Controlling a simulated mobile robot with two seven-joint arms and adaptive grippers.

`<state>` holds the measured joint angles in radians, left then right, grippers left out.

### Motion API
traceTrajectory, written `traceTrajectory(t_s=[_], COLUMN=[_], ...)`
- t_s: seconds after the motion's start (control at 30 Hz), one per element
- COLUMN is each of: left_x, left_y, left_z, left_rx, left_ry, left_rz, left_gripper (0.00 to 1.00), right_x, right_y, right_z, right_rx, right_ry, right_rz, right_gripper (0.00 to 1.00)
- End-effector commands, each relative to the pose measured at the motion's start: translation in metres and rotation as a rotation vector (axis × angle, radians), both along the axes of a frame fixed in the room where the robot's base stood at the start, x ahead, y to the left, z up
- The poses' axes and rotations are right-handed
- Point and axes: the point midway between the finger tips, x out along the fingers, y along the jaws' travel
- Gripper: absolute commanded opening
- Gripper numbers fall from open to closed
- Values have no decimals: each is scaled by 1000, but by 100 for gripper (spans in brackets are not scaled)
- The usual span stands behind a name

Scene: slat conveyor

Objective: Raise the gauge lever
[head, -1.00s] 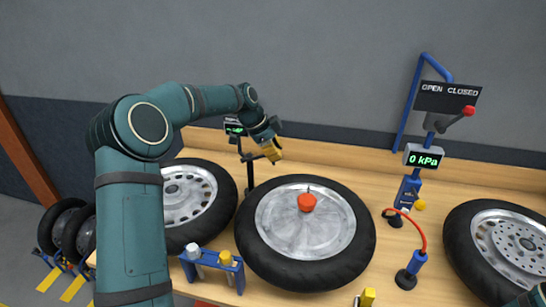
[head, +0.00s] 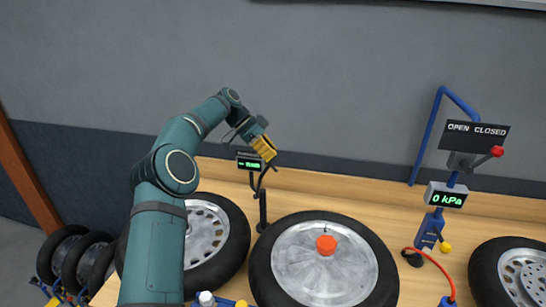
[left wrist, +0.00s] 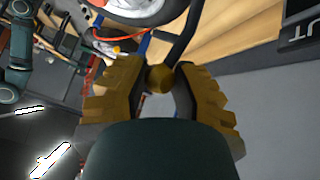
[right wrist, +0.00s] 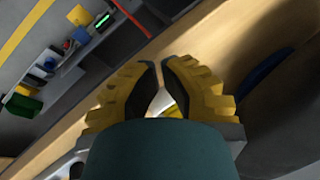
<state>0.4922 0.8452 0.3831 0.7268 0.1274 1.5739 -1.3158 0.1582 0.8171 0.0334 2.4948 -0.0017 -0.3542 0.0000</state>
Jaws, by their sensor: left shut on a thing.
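The gauge (head: 249,163) is a small dark box with a green readout on a black post, behind the wheels at centre left in the head view. Its dark lever (head: 261,180) slants up from beside the box to my left gripper (head: 264,148), which is above and right of the readout. In the left wrist view, my left gripper (left wrist: 161,78) is shut on the brownish knob (left wrist: 160,79) of the lever, with the dark rod (left wrist: 183,40) running up from it. My right gripper (right wrist: 160,64) has its fingertips nearly together, with nothing seen between them; it is outside the head view.
A tyre with an orange knob (head: 326,245) lies at the front centre. Other wheels flank it at left (head: 205,235) and right (head: 520,275). A blue stand carries a 0 kPa display (head: 446,196) and an OPEN CLOSED sign (head: 474,135). Clear wooden bench shows behind the centre tyre.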

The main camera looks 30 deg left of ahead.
Motion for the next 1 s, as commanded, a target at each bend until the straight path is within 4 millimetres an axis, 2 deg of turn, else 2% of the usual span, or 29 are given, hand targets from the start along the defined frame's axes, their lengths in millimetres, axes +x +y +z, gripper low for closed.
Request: traceTrajectory(t_s=[0.2, 0.63, 0.67, 0.7, 0.73, 1.0], left_x=[2, 2, 2, 3, 3, 2], left_y=[8, 10, 10, 10, 9, 7], left_z=[-2, -1, -1, -1, -1, 1], left_rx=[6, 9, 9, 8, 8, 4], left_ry=[4, 2, 2, 1, 1, 1], left_rz=[4, 8, 8, 8, 7, 3], left_gripper=[0, 0, 39, 53, 61, 61], right_x=[0, 0, 0, 0, 0, 0], right_y=[0, 0, 0, 0, 0, 0], right_z=[0, 0, 0, 0, 0, 0], right_rx=[0, 0, 0, 0, 0, 0], right_ry=[0, 0, 0, 0, 0, 0], right_rz=[0, 0, 0, 0, 0, 0], right_gripper=[0, 0, 0, 0, 0, 0])
